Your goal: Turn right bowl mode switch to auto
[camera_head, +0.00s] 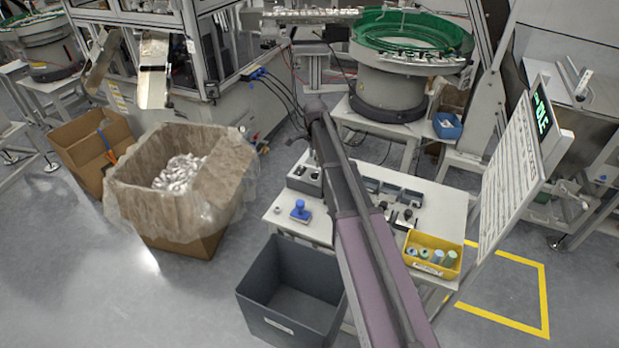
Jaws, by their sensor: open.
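A bowl feeder with a green bowl (412,35) stands on a pale stand at the upper right. A small grey box (303,180) with dark round parts on top sits at the left end of the white table. It may carry switches, but it is too small to read labels or knob positions. I cannot make out which part is the right bowl mode switch. My arm crosses the middle of the view from the lower edge and covers part of the table. My gripper cannot be made out; the far end of the arm is hidden or lost behind its links.
The white table (445,215) holds a blue stamp-like piece (300,209), grey bins (388,190) and a yellow bin (433,240) of cylinders. A dark open bin (272,308) stands in front. A lined carton (190,240) stands left. A display board (512,165) reads IDLE.

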